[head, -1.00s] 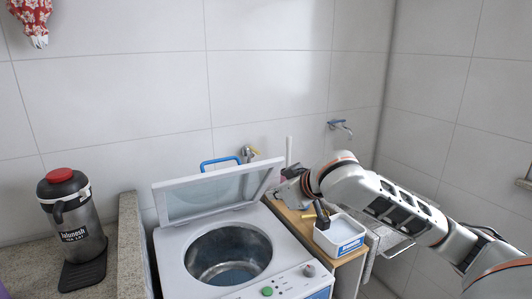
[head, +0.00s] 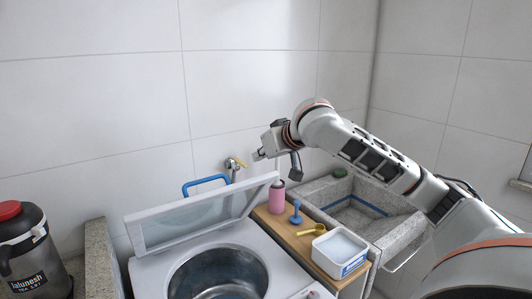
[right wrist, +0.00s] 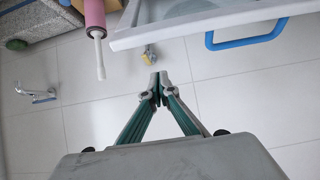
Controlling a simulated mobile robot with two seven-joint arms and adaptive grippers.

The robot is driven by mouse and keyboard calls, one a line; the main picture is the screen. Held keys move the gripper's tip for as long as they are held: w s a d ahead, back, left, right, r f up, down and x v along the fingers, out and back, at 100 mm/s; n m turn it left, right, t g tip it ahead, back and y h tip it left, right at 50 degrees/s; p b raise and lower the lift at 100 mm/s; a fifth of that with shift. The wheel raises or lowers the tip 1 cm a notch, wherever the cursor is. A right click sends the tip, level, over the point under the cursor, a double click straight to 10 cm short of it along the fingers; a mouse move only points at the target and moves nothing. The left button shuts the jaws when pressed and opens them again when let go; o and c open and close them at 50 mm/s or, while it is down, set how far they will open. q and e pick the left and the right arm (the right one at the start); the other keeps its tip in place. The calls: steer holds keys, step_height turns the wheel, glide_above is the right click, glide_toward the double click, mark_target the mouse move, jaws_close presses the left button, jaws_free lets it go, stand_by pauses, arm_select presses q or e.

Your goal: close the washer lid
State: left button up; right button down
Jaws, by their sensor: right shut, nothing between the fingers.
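The white washer (head: 150,275) stands in the lower middle of the head view, its round metal drum (head: 215,275) uncovered. Its lid (head: 205,215), a white frame with a clear pane, stands raised and tilted back towards the wall. The lid's edge also shows at the top right of the right wrist view (right wrist: 200,27). My right gripper (head: 257,155) is shut and empty, above and near the lid's upper right corner in the head view. In the right wrist view its fingertips (right wrist: 160,88) meet, with the lid apart from them. My left gripper is not in view.
A pink bottle (head: 277,196), yellow scoop (head: 312,230) and white tub (head: 340,252) stand on a wooden shelf at right, beside a stone sink (head: 398,232). A jug (head: 32,245) is at left.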

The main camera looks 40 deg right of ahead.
mark_target(260, 177)
steer(key=x, duration=0.3)
steer(key=shift+f, duration=0.45)
steer(key=shift+s+f, duration=0.35)
steer(key=shift+s, duration=0.2)
steer(key=shift+s+f, duration=0.35)
steer(key=shift+s, duration=0.25)
steer(key=shift+s+f, duration=0.15)
steer(key=shift+f, duration=0.05)
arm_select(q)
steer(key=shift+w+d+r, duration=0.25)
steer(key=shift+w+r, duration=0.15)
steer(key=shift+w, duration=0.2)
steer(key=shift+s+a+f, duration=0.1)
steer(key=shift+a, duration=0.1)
